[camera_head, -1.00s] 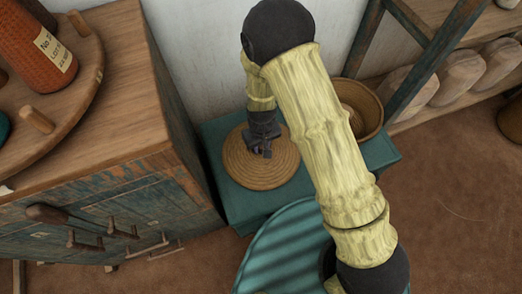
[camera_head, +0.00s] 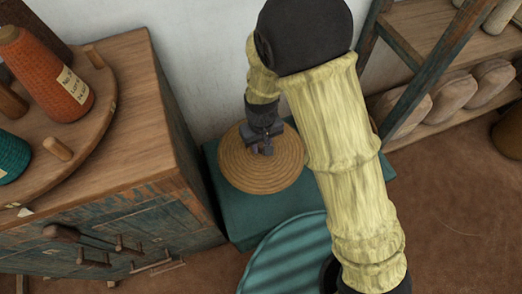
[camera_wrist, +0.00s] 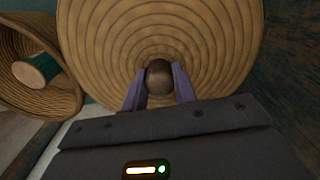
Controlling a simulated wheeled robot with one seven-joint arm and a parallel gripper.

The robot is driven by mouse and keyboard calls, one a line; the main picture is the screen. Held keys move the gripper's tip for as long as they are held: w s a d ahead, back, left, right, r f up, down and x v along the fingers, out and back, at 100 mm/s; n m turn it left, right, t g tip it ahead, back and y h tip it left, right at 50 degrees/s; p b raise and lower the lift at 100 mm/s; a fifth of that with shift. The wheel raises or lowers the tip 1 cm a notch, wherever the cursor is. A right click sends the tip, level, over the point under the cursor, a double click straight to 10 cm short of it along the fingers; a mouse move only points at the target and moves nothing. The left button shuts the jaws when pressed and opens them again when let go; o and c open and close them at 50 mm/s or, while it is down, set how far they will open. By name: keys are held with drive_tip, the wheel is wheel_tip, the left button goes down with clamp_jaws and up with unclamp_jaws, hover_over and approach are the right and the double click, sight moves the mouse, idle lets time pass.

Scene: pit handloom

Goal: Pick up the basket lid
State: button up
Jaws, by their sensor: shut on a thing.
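The basket lid (camera_head: 240,168) is a round, coiled straw disc with a dark knob at its middle. In the head view it shows over the teal bench, left of my arm. My gripper (camera_head: 264,148) is at the middle of the lid. In the wrist view the lid (camera_wrist: 215,35) fills the upper middle. My gripper's two purple fingers (camera_wrist: 158,85) are shut on the round brown knob (camera_wrist: 159,74) from both sides. I cannot tell how high the lid is above the bench.
The teal bench (camera_head: 235,220) stands beside a wooden cabinet (camera_head: 130,150) on the left. A coiled basket (camera_wrist: 30,75) with a green-wrapped spool inside is left of the lid in the wrist view. A shelf frame (camera_head: 425,60) stands at the right.

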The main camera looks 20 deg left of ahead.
drive_tip(key=shift+r, duration=1.8)
